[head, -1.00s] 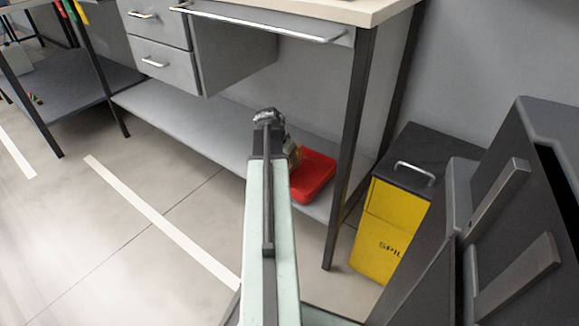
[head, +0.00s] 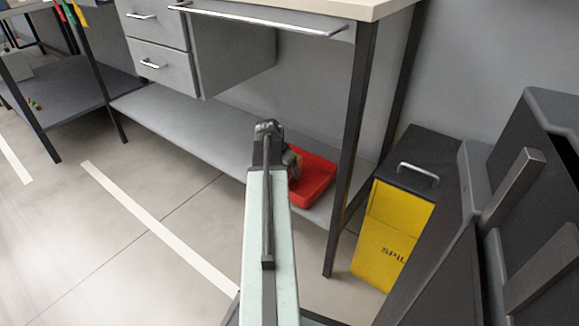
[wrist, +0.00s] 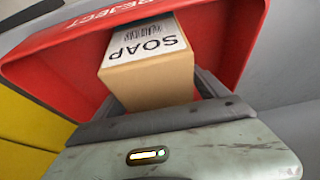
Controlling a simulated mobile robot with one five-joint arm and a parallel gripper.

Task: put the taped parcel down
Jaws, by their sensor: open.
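The taped parcel, a tan box (wrist: 150,82) with a white label reading SOAP, is in the red tray (wrist: 245,40) marked REJECT in the wrist view. The tray (head: 318,182) also shows in the head view, on the grey lower shelf of the workbench. My gripper (wrist: 160,95) is open, with its fingers on either side of the near end of the parcel. Whether the fingers touch it I cannot tell. In the head view my arm hides most of the parcel and the gripper.
The workbench's dark leg (head: 350,150) stands just right of the tray. A yellow spill bin (head: 388,240) with a dark lid is beyond it. Drawers (head: 160,65) hang above the shelf (head: 190,125). Left of the tray the shelf is bare.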

